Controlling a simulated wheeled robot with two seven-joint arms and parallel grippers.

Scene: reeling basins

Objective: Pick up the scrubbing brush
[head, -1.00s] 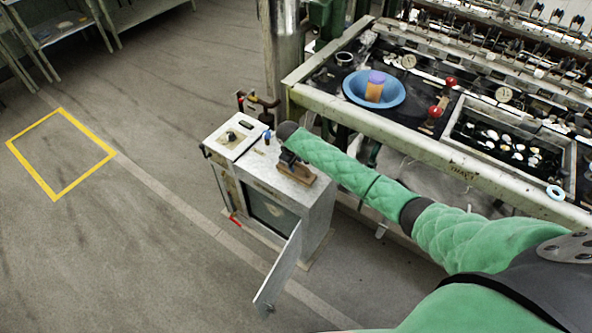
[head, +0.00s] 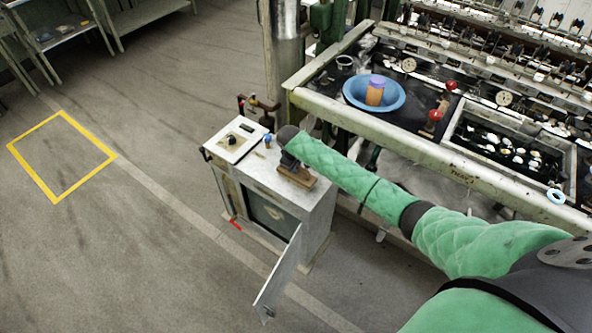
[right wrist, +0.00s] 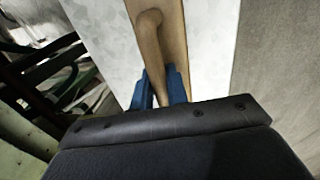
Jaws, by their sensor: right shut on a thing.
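The scrubbing brush (head: 298,178) has a wooden block and shows at the top of the grey metal cabinet (head: 318,204) in the head view. In the right wrist view its wooden handle (right wrist: 151,45) runs down between the blue fingers. My right gripper (head: 288,161) is above the brush and shut on its handle, as the right wrist view shows (right wrist: 160,92). I cannot tell whether the brush rests on the cabinet top or is slightly clear of it. The brush's underside is hidden. My left gripper is out of view.
The cabinet's door (head: 279,277) hangs open at the front. A white panel with a knob (head: 231,139) is beside the brush. The reeling bench (head: 420,150) with a blue bowl (head: 352,95) stands at the right. The floor at the left is clear around a yellow outline (head: 55,199).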

